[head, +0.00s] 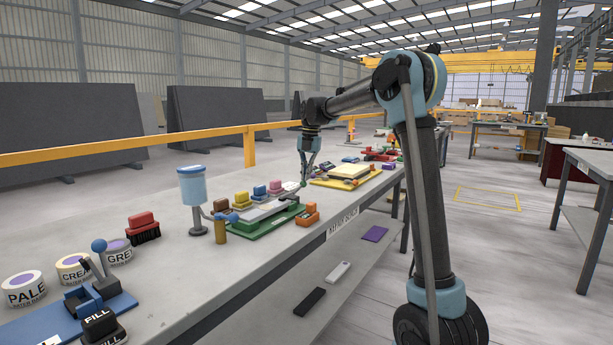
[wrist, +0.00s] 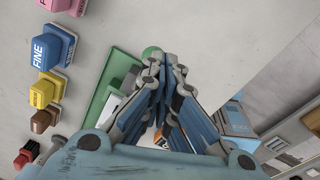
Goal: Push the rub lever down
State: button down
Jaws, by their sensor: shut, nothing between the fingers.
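A green base (head: 262,231) on the bench carries a long pale slab. A green ball knob (head: 303,183) shows at its far end, and it also shows in the wrist view (wrist: 151,53); it looks like the rub lever's knob, though I cannot read a label on it. My gripper (head: 306,182) points down at the far end of this base. In the wrist view my gripper (wrist: 166,62) has its fingertips together, empty, right beside the green knob. I cannot tell whether they touch it. The fingers hide most of the lever and base.
Coloured blocks, including a yellow one (head: 242,199) and a blue one marked FINE (wrist: 52,47), stand left of the base. A blue cup on a stand (head: 193,186) and an orange block (head: 308,213) are nearer. A yellow board (head: 335,182) lies beyond.

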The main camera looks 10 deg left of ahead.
dwell(0.6)
jog(key=shift+s+r, duration=0.2)
jog(key=shift+r, duration=0.15)
jog(key=w+d+r, duration=0.4)
jog(key=r, duration=0.5)
jog(key=shift+w+d, duration=0.15)
jog(key=shift+w, duration=0.15)
jog(key=shift+r, duration=0.1)
